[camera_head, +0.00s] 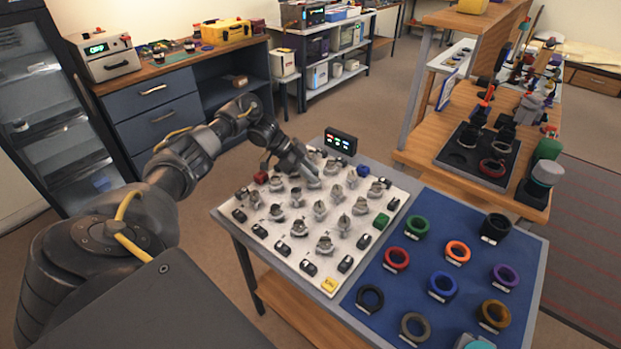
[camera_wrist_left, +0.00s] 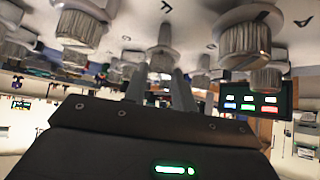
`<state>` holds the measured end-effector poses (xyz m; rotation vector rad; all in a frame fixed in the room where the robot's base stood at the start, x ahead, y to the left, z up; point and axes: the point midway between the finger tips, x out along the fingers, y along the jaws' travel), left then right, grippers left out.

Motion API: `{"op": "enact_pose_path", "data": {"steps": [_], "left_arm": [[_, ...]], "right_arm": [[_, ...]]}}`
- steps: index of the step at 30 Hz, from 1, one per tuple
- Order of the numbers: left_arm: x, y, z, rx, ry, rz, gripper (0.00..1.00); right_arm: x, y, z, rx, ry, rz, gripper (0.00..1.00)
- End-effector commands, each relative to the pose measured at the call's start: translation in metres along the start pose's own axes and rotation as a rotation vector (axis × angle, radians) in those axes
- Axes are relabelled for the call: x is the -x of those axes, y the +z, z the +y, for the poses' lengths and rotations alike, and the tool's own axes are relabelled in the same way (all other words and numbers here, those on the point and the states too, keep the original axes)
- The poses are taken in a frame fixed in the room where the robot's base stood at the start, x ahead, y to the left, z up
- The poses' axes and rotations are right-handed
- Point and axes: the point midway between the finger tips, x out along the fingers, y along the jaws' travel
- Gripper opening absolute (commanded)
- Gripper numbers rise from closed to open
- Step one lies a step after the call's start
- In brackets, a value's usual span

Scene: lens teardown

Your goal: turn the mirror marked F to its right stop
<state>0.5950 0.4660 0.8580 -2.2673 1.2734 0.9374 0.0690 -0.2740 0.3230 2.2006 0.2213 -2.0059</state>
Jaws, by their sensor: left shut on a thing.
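The mirror board (camera_head: 290,262) is a white panel on the table, with several grey metal mirror mounts on round bases. My left gripper (camera_head: 313,180) reaches down among the mounts in the board's back half. In the left wrist view, the board is overhead and my left gripper's fingers (camera_wrist_left: 160,75) close around a grey mirror knob (camera_wrist_left: 165,42) in the middle. My right gripper is not in view.
Neighbouring mounts stand close around my left gripper. A black display box (camera_head: 340,141) with coloured lights stands at the board's back edge. A blue mat (camera_head: 425,285) with coloured rings lies to the right. A yellow block (camera_head: 329,286) sits at the board's front corner.

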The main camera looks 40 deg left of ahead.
Motion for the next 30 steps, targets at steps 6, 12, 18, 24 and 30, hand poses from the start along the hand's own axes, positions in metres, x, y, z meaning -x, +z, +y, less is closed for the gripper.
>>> {"op": "enact_pose_path", "data": {"steps": [6,12,18,24,30], "left_arm": [[-0.0007,0.0012,0.0004,-0.011,0.013,-0.003,0.04],[-0.0007,0.0009,0.0007,-0.011,0.014,-0.003,0.04],[-0.0009,0.0008,0.0006,-0.011,0.014,-0.003,0.4],[-0.0006,0.0004,0.0003,-0.011,0.012,-0.002,0.49],[0.0028,0.0005,-0.0003,-0.011,0.011,-0.001,0.49]], "right_arm": [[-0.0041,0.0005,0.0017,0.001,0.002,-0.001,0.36],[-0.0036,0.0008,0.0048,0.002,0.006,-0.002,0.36],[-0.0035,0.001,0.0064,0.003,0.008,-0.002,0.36],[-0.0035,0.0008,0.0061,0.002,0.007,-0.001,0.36],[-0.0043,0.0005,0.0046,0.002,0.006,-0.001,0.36]]}}
